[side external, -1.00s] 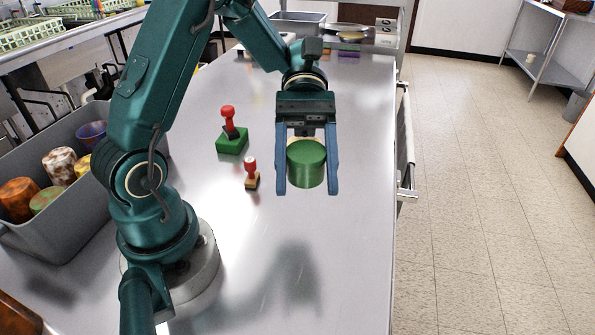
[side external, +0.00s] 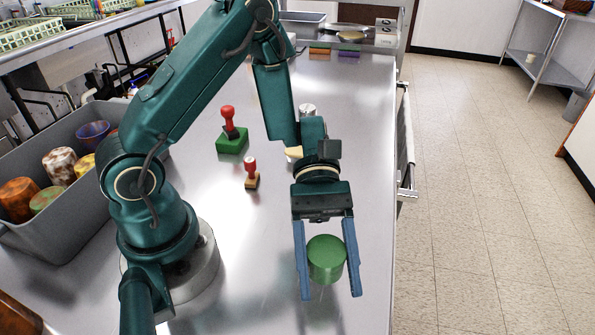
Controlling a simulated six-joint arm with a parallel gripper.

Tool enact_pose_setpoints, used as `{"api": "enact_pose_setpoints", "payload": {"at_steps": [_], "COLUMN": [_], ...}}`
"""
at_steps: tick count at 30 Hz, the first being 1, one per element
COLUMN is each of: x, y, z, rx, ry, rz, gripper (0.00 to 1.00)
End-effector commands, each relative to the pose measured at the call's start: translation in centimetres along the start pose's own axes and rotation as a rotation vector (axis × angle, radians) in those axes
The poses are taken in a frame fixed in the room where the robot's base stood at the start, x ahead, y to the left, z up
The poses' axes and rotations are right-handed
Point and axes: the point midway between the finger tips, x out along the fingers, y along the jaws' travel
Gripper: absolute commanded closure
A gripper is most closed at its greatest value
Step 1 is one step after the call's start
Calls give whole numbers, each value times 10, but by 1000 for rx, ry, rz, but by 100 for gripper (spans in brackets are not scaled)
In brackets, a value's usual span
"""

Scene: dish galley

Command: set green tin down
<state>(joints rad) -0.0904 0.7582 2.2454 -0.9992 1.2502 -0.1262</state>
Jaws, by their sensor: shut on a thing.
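The green tin (side external: 326,259) is a short, upright green cylinder in the lower right middle of the side external view. My gripper (side external: 330,280) is shut on it, with one blue finger on each side. The tin is over the steel counter (side external: 262,290), near its right edge. I cannot tell for sure whether its base is touching the counter or held just above it.
A red-handled stamp stands on a green block (side external: 232,142), and a smaller red-handled stamp (side external: 251,172) is nearby. A grey bin (side external: 62,232) with several cups is at the left. The counter's right edge drops to the tiled floor (side external: 490,200). The counter left of the tin is clear.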

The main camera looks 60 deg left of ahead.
Motion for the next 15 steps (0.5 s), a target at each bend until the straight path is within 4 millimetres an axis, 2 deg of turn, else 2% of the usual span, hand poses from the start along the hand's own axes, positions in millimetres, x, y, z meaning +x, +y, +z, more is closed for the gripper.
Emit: {"api": "enact_pose_setpoints", "payload": {"at_steps": [1,4,10,15], "x": [11,24,33,41], "y": [-2,1,2,2], "z": [-1,-3,-9,-29], "rx": [-3,-1,-2,-3], "ry": [-2,-2,0,0], "rz": [-10,-5,-1,-1], "gripper": [100,100,100,100]}}
